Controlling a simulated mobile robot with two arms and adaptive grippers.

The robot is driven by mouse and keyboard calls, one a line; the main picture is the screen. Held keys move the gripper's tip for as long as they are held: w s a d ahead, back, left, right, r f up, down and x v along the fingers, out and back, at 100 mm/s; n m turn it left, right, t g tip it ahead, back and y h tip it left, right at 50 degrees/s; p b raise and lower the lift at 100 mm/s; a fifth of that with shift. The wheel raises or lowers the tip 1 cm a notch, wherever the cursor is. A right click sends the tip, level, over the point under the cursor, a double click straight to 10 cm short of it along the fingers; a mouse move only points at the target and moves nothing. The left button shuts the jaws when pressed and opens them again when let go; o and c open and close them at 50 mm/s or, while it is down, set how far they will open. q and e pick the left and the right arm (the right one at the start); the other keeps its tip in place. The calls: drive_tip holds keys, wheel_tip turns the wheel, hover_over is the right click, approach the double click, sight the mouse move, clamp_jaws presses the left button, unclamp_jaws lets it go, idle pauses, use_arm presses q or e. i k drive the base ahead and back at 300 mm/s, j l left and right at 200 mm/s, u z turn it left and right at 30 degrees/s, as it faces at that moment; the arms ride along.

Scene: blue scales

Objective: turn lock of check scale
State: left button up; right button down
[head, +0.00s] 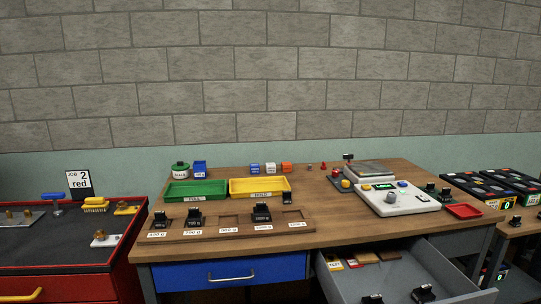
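Neither of my grippers shows.
A wooden weight rack (215,236), a green tray (195,199) and a yellow tray (258,197) fill the table's left half. An open grey drawer (395,268) juts out below the right front. A red tray (464,211) lies right of the console. Black units stand at far right.

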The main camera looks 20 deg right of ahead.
sight(348, 157)
drive_tip(key=l+u, duration=0.15)
drive_tip(key=u, duration=0.25)
drive_tip(key=l+u, duration=0.2)
drive_tip(key=u, duration=0.25)
drive_tip(key=l+u, duration=0.2)
drive_tip(key=u, duration=0.2)
drive_tip(key=l+u, duration=0.1)
drive_tip(key=u, duration=0.35)
drive_tip(key=k+l, duration=0.25)
drive_tip(key=l, duration=0.2)
drive_tip(key=k+l, duration=0.3)
drive_tip(key=l, duration=0.15)
drive_tip(key=k+l, duration=0.25)
drive_tip(key=l, duration=0.2)
drive_tip(key=k+l, duration=0.25)
drive_tip(key=l, duration=0.2)
drive_tip(key=k+l, duration=0.25)
drive_tip(key=l, duration=0.2)
